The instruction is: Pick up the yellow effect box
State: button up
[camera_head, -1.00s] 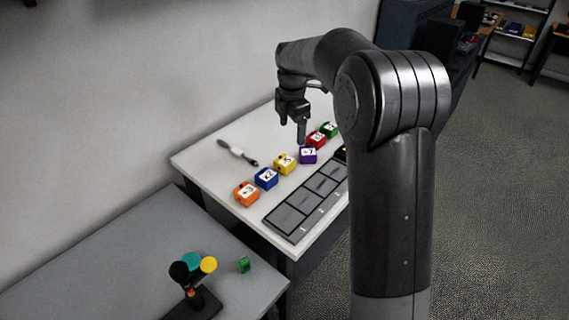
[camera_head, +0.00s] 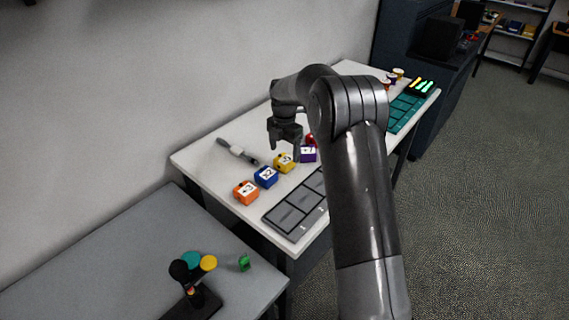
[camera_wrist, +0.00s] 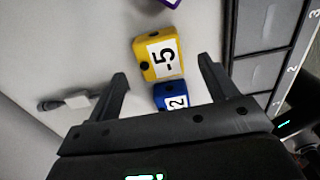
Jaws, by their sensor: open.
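The yellow effect box (camera_head: 285,163) sits on the white table in a diagonal row of coloured boxes, between the blue box (camera_head: 266,177) and the purple box (camera_head: 308,153). In the wrist view the yellow effect box (camera_wrist: 158,54) shows a white label reading -5. My gripper (camera_head: 284,157) is open and empty above the row, close to the yellow box. In the wrist view its two fingers (camera_wrist: 163,80) stand apart, with the yellow box ahead of the gap and the blue box (camera_wrist: 170,97) partly hidden by the gripper body.
An orange box (camera_head: 246,192) ends the row. A grey tray with square pads (camera_head: 290,216) lies in front. A grey tool with a white middle (camera_head: 237,151) lies behind. A teal tray (camera_head: 402,112) is at the far right. The grey table (camera_head: 110,265) stands nearer.

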aim_at(285, 158)
notch_tip(285, 158, down, 5)
jog(key=shift+r, duration=0.2)
jog(key=shift+c, duration=0.6)
jog(key=c, duration=1)
